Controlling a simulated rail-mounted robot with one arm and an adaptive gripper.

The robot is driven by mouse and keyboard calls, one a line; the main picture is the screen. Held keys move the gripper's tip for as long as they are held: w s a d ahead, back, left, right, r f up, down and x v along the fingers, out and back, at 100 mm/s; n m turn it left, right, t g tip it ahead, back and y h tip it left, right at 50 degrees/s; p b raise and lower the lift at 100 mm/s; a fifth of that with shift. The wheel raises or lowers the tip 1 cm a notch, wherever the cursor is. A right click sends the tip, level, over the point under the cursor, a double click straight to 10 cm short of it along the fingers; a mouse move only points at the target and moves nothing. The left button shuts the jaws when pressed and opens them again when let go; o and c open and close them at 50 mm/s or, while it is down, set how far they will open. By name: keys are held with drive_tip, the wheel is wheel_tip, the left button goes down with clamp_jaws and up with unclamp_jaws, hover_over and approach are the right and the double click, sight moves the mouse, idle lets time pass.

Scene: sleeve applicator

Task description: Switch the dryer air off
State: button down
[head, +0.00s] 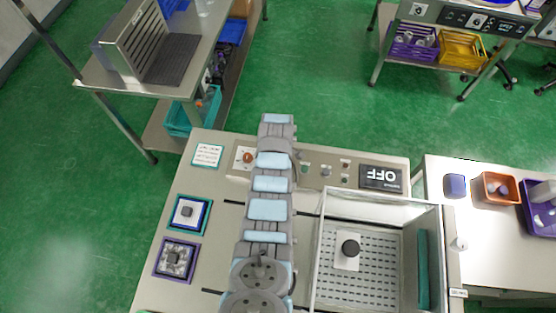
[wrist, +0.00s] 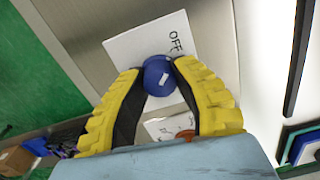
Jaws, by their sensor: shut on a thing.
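In the wrist view, a round blue knob (wrist: 157,74) with a short white mark sits on a white plate (wrist: 122,50) lettered OFF. My gripper (wrist: 158,68) has its yellow fingers shut on the knob, one on each side. The white mark lies right of and below the knob's centre; I cannot tell its setting for certain. In the head view my arm covers this knob and my gripper. A dark display (head: 381,178) on the same console reads OFF, upside down; its small lettering is unreadable.
An orange-red knob (head: 247,157) on a white plate stands left of my arm. Several small switches (head: 325,171) lie to the right. A clear-walled bin (head: 328,300) with a black knob inside is at the front right. Framed pads (head: 189,212) lie at the left.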

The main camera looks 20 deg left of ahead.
drive_tip(key=shift+f, duration=0.1)
drive_tip(key=c, duration=0.7)
unclamp_jaws()
drive_tip(key=shift+c, duration=0.2)
drive_tip(key=shift+r, duration=0.2)
drive_tip(key=shift+r, duration=0.55)
wheel_tip(320, 180, up, 11)
drive_tip(key=shift+f, duration=0.2)
drive_tip(key=shift+s, duration=0.1)
